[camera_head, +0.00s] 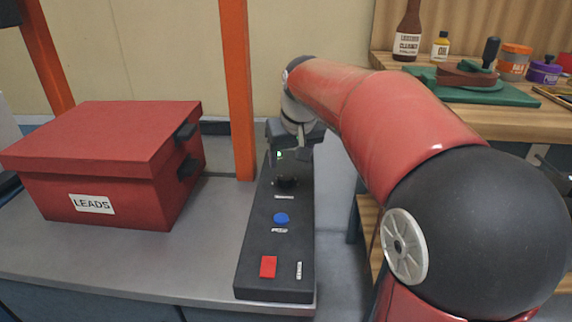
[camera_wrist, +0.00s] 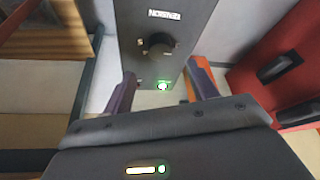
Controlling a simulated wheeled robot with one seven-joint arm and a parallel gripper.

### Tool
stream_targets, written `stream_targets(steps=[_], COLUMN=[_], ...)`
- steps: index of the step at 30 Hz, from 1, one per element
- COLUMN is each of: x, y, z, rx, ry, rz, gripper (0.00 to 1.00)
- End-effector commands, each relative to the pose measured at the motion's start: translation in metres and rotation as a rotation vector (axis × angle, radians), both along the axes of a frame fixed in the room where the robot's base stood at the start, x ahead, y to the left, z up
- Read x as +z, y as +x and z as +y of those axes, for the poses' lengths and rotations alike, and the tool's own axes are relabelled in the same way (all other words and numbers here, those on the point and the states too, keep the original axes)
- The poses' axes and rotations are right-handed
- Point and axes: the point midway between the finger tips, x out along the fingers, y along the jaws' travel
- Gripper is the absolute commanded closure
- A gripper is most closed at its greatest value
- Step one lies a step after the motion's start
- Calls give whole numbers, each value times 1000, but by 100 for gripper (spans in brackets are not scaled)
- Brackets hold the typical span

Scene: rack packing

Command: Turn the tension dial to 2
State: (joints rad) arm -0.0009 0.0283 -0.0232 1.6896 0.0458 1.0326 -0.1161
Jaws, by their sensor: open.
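The tension dial (camera_head: 287,182) is a round black knob near the far end of a long dark control panel (camera_head: 252,245). In the wrist view the dial (camera_wrist: 158,46) shows face on, below an upside-down white label (camera_wrist: 164,15). Small marks around it are too small to read, so its setting cannot be told. My gripper (camera_head: 290,158) is above the panel's far end, close to the dial. In the wrist view my gripper (camera_wrist: 161,76) has its two fingers spread apart, with nothing between them. The dial lies just beyond the fingertips, apart from them.
A blue button (camera_head: 281,218) and a red switch (camera_head: 268,266) are nearer on the panel. A red LEADS box (camera_head: 130,205) stands left, an orange post (camera_head: 237,90) close behind. A wooden bench (camera_head: 480,119) is right.

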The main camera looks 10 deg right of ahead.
Motion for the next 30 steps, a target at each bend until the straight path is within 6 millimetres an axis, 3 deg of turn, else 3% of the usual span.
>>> stream_targets(steps=[12, 23, 30], x=[-58, -65, -65], y=[22, 26, 26], z=[2, 2, 2], rx=[1, 0, 0], ry=[-1, 0, 0], rz=[3, 0, 0], gripper=[42, 42, 69])
